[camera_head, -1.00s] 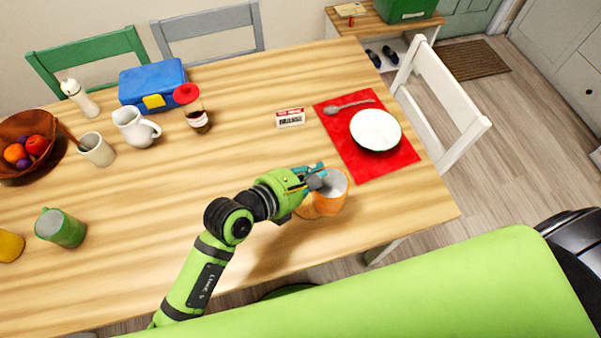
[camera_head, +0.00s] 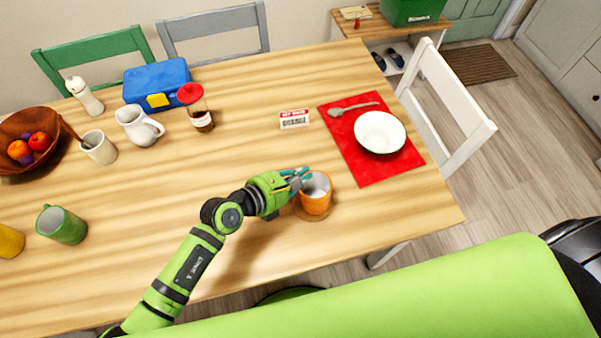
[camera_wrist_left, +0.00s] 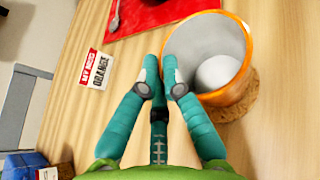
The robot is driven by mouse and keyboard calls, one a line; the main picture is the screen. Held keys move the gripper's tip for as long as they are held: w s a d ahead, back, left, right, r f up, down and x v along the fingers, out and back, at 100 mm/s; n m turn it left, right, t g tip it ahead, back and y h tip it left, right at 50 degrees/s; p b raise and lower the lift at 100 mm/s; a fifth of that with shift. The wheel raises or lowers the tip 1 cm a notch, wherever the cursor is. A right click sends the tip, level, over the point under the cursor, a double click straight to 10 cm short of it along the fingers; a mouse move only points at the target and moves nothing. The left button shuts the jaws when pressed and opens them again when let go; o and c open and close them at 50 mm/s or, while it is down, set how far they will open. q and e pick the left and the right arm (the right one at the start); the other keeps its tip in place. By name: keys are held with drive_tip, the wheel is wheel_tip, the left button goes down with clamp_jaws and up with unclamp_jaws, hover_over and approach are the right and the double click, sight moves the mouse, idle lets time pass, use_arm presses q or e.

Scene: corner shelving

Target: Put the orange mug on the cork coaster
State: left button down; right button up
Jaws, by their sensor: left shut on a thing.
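The orange mug (camera_head: 316,199) is upright over the cork coaster (camera_head: 300,212), whose brown edge shows around the mug's base. I cannot tell whether the base touches the cork. My left gripper (camera_head: 305,178) comes from the left and is shut on the mug's upper wall at its left side. In the left wrist view the teal fingers (camera_wrist_left: 172,75) are close together at the rim of the mug (camera_wrist_left: 252,50). The pale inside shows, and part of the coaster (camera_wrist_left: 240,106) shows below the mug. My right gripper is not in view.
A red mat (camera_head: 364,165) with a white bowl (camera_head: 380,132) and a spoon lies behind right. A green mug (camera_head: 62,225), a white jug (camera_head: 140,126) and a jar are farther left. Table around the coaster is clear.

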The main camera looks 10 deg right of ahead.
use_arm(q)
drive_tip(key=c, duration=1.4)
unclamp_jaws()
drive_tip(key=shift+f, duration=0.1)
drive_tip(key=shift+r, duration=0.25)
drive_tip(key=shift+s+a, duration=0.2)
drive_tip(key=shift+a, duration=0.15)
drive_tip(key=v, duration=1.1)
drive_tip(key=shift+a+r, duration=0.1)
